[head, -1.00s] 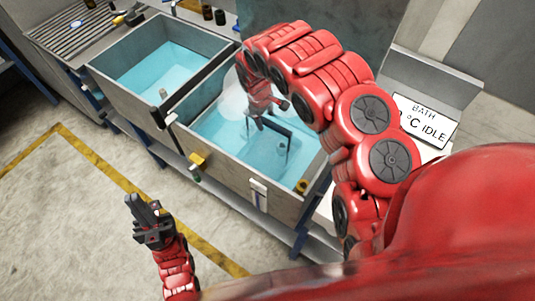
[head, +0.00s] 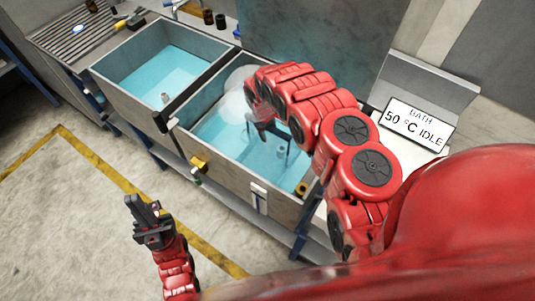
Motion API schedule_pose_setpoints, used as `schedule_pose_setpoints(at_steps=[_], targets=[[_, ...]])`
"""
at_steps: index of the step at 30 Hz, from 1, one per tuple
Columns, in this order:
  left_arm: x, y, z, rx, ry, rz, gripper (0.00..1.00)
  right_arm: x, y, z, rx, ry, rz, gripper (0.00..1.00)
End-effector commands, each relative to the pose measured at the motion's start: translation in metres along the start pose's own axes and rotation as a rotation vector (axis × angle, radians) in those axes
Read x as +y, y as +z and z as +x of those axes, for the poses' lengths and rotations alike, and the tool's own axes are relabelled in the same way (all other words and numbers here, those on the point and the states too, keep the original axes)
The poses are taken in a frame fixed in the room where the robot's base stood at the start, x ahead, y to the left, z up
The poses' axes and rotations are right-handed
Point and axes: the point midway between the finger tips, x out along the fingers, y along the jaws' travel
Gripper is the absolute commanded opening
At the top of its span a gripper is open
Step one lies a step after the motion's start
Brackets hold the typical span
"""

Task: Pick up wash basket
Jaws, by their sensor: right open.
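My right arm reaches over the right-hand basin (head: 225,160) of blue liquid. Its gripper (head: 275,145) is low in the basin, dark, with its two fingers spread apart and pointing down. A small grey thing (head: 281,151) shows between or behind the fingers; I cannot tell what it is. No wash basket can be clearly made out; the arm hides part of the basin. My left gripper (head: 143,212) is over the floor at the lower left, away from the basins, with nothing visible in it. Its fingers look close together, but their opening is unclear.
The left-hand basin (head: 125,95) also holds blue liquid. A bath display (head: 414,125) reads 50 °C IDLE at the right. A yellow fitting (head: 198,162) and a white fitting (head: 259,190) are on the front wall. Brown bottles (head: 214,18) stand behind. A pale hazy patch (head: 238,76) hangs at the back.

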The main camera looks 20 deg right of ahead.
Motion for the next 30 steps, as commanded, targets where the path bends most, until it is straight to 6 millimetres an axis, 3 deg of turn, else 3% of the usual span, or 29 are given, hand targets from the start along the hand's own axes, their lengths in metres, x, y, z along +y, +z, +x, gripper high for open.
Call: schedule_pose_setpoints(at_steps=[5,16,30], targets=[[0.0,0.0,-0.0002,0.0,0.0,0.0,0.0,-0.0001,0.0004,0.0004,-0.001,0.0,0.0,0.67],[0.0,0.0,-0.0002,0.0,0.0,0.0,0.0,-0.0005,0.0007,0.0005,-0.002,-0.001,0.0,0.02],[0.0,0.0,-0.0002,0.0,0.0,0.0,0.0,-0.0006,0.0008,0.0006,-0.002,-0.002,0.0,0.0]])
